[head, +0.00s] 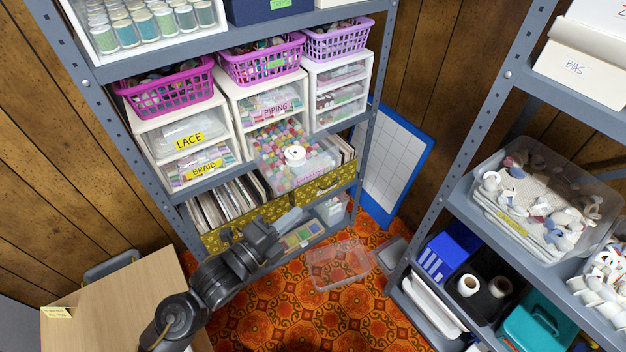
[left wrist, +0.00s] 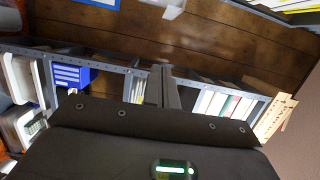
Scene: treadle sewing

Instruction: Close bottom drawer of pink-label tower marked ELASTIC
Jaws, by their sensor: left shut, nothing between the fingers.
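The pink-label tower (head: 233,98) is the white middle drawer unit on the shelf. Its top drawer (head: 270,105), labelled PIPING, looks shut. Its bottom drawer (head: 318,177) is clear, carries a pink label partly readable, and is pulled well out over the shelf edge. It holds many colourful rolls, with a white spool (head: 294,156) on top. My left gripper (head: 291,217) is shut and empty, below and in front of this drawer, apart from it as far as I can tell. Its shut fingers (left wrist: 159,86) show in the left wrist view; the drawer does not. My right gripper is out of view.
A yellow-label tower (head: 158,127) stands left and another white drawer unit (head: 313,73) right. Patterned yellow boxes (head: 325,186) of records sit on the shelf below. A clear bin (head: 338,266) lies on the orange carpet. A wooden table (head: 100,300) is at front left.

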